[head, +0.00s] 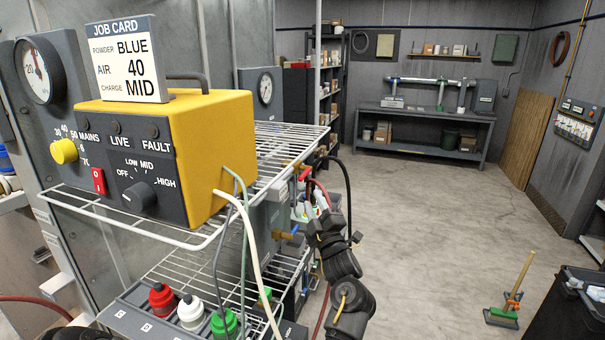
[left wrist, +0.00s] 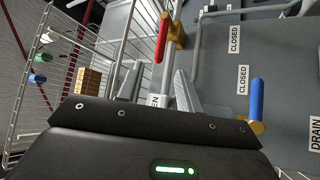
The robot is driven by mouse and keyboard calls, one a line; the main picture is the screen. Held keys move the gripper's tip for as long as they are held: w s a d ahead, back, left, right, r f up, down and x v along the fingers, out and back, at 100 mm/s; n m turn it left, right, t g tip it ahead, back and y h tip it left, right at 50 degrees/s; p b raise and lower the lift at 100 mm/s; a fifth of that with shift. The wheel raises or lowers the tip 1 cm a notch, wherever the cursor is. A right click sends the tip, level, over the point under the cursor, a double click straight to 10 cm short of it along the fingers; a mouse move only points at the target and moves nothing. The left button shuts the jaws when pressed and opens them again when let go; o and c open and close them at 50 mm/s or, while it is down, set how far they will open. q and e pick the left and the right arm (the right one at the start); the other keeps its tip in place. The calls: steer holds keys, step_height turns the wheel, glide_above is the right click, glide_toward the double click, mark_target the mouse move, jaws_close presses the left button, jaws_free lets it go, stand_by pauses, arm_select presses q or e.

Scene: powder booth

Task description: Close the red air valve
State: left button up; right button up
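The red valve handle (left wrist: 162,38) sits on a brass valve body (left wrist: 176,32) in the left wrist view. It points along the pipe toward a partly hidden label ending in "EN"; a CLOSED label (left wrist: 234,39) is to its right. In the head view the red handle (head: 304,174) shows small beside the shelf, behind the yellow unit. My left gripper (left wrist: 158,88) is open and empty, its fingertips just short of the handle and not visibly touching it. In the head view my left gripper (head: 313,207) is partly hidden among shelf and hoses. My right gripper is not seen.
A blue handle (left wrist: 257,98) near a CLOSED and a DRAIN label is close on the right. Wire shelving (head: 285,150) carries the yellow unit (head: 190,140) with its cables. Bottles with red, white and green caps stand on the lower shelf. Open floor (head: 440,220) lies to the right.

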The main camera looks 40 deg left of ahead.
mark_target(303, 174)
arm_select(q)
steer(key=p+x, duration=0.4)
steer(key=x, duration=0.6)
steer(key=shift+w+a+r+p, duration=0.1)
steer(key=shift+w+a+p, duration=0.2)
steer(key=shift+a+p, duration=0.05)
jaws_close()
